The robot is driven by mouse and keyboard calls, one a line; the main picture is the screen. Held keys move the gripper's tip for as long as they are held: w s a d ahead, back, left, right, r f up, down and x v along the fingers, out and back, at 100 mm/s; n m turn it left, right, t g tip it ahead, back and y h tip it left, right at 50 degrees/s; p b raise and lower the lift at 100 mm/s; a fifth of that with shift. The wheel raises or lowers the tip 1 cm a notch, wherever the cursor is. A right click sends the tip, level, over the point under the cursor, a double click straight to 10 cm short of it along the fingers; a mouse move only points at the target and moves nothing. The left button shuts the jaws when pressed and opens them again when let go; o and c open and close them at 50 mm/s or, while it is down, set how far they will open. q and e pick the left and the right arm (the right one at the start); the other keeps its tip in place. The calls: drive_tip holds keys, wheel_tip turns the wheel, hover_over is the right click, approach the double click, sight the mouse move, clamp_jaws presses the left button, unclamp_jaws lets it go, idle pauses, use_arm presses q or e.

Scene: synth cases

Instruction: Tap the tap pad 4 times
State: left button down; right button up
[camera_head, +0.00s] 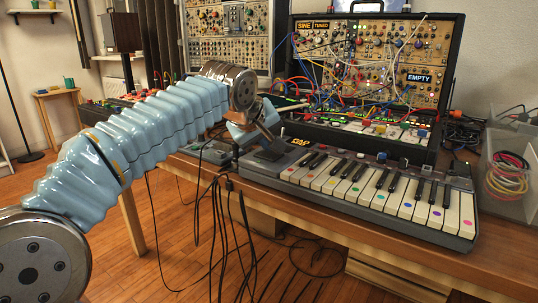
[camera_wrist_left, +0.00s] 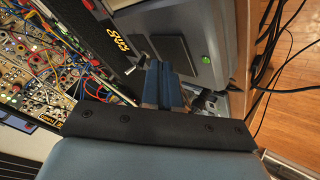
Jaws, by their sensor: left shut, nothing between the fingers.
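The tap pad, a dark square (camera_wrist_left: 172,49), lies on the grey left end of the keyboard (camera_head: 345,190). In the head view the left gripper (camera_head: 262,140) is over the keyboard's left end and partly hides the pad area. I cannot tell whether the fingertips touch the pad. My right gripper is not in view.
A black synth case (camera_head: 447,70) with many patch cables stands behind the keyboard. A clear bin (camera_head: 512,165) of cables is at the right. Loose black cables (camera_head: 225,215) hang over the table's front edge. A small green-lit button (camera_wrist_left: 206,59) is near the pad.

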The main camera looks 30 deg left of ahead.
sight(267, 155)
use_arm(q)
drive_tip(key=shift+f+b, duration=0.3)
drive_tip(key=shift+f, duration=0.1)
drive_tip(key=shift+r, duration=0.1)
idle(0.4)
drive_tip(key=shift+r+p, duration=0.7)
drive_tip(key=shift+p, duration=0.1)
drive_tip(key=shift+r, duration=0.1)
wheel_tip(267, 155, up, 5)
drive_tip(key=p, duration=0.5)
idle(2.1)
